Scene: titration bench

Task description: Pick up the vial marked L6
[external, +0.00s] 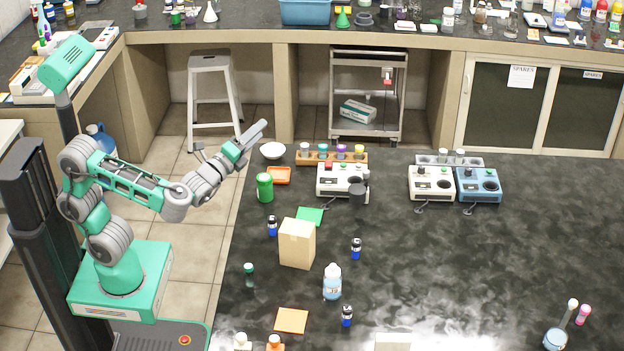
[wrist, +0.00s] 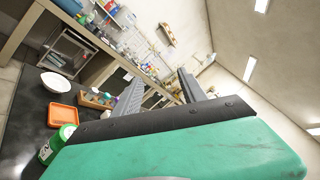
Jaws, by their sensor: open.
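No marking L6 can be read in either view, so I cannot tell which vial is meant. Several small vials stand on the dark bench: a blue one (external: 272,226) left of a tan box, a blue one (external: 356,248) right of it, a blue one (external: 347,316) near the front, and a green-capped one (external: 249,275) by the left edge. A wooden rack (external: 360,157) holds several capped vials; it also shows in the wrist view (wrist: 95,99). My gripper (external: 262,128) is open and empty, raised beyond the bench's left edge. Its two fingers (wrist: 158,92) are apart in the wrist view.
A white bowl (external: 273,150), orange tray (external: 279,175) and green can (external: 265,187) stand at the bench's far left. The tan box (external: 297,244) and a wash bottle (external: 332,282) stand among the blue vials. Instruments (external: 342,181) line the back. The bench's right middle is clear.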

